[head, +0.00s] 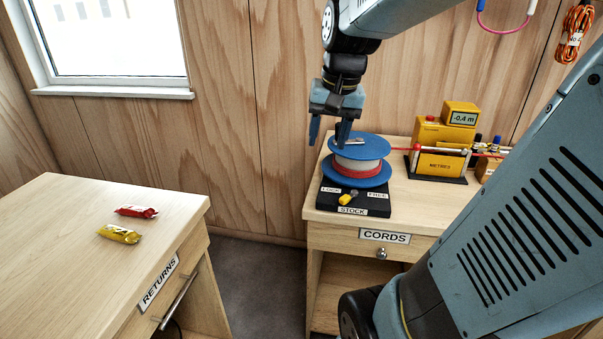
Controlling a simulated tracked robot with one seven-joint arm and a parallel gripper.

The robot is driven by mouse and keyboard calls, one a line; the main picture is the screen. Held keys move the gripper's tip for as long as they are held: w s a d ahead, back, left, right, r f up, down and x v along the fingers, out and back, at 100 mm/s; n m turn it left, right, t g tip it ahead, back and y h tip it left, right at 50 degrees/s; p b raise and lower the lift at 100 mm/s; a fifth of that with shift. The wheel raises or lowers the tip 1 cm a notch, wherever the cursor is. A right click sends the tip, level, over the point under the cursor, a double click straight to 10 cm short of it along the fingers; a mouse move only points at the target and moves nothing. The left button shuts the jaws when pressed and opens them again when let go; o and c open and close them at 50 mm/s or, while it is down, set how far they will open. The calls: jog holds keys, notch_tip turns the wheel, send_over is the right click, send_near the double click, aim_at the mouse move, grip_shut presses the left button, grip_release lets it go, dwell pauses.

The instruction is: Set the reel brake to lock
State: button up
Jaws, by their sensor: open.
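The base carries a LOCK label (331,188) at left and a FREE label (377,194) at right. Between them is the brake lever with a yellow grip (346,199). The yellow end points towards the front left; I cannot tell for certain which setting it is on. My gripper (328,140) is open and empty, pointing down above the reel's left side. One finger overlaps the upper flange in the picture; contact cannot be told.
A yellow METRES counter (440,142) reading -0.4 m stands right of the reel, with red cord running to it. The RETURNS cabinet (75,225) at left holds a red packet (136,211) and a yellow packet (119,233). A floor gap separates the cabinets.

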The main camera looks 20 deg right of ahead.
jog(key=w+d+f+m+g+y, duration=0.1)
jog(key=w+d+f+m+g, duration=0.3)
jog(key=w+d, duration=0.35)
jog(key=m+y, duration=0.3)
jog(key=m, duration=0.2)
send_near(345, 197)
jog(key=x, duration=0.8)
jog(key=shift+s+a+f, duration=0.1)
jog(key=shift+a+f, duration=0.05)
jog(key=shift+f, duration=0.1)
jog(key=shift+c, duration=0.3)
